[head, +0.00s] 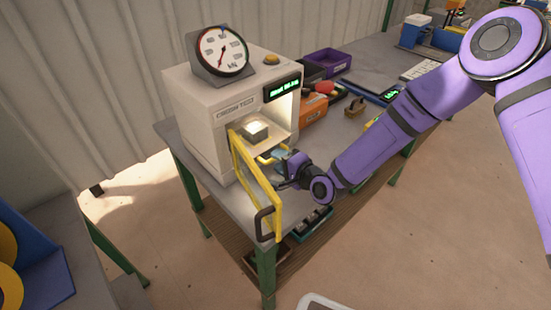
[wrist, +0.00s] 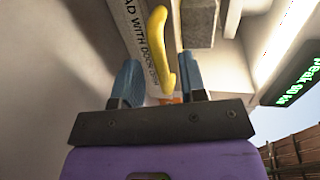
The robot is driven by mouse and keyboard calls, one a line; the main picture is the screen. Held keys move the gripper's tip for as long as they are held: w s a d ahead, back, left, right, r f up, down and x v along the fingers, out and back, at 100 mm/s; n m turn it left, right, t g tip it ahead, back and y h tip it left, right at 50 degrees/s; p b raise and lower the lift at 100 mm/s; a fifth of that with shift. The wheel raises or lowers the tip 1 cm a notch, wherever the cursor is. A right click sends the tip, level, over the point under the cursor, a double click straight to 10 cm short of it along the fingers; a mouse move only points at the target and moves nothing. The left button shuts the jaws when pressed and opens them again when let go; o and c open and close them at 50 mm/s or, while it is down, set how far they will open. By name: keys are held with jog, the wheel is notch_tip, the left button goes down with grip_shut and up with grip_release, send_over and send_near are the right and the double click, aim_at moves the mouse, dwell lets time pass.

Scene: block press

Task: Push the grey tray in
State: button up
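The press (head: 200,125) stands on the bench with its yellow-framed door (head: 254,180) swung open. A pale block (head: 255,129) sits in its lit chamber, and a grey block shows in the wrist view (wrist: 198,22). The grey tray is hard to make out under the block. A yellow handle (wrist: 160,55) shows at the chamber front in the wrist view. My gripper (wrist: 158,78) is open and empty in front of the chamber, with its blue fingers either side of the handle in that view. I cannot tell whether they touch it. In the head view my gripper (head: 280,156) is beside the open door.
A round dial gauge (head: 222,50) and an orange button (head: 271,59) are on top of the press. A green-lit display (head: 283,87) is on its front. Bins, including an orange one (head: 313,107) and a purple one (head: 327,62), stand to the right. The door's dark handle (head: 263,223) juts over the bench edge.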

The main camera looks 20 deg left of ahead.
jog(key=v, duration=0.8)
jog(key=shift+s+d, duration=0.1)
jog(key=shift+d, duration=0.1)
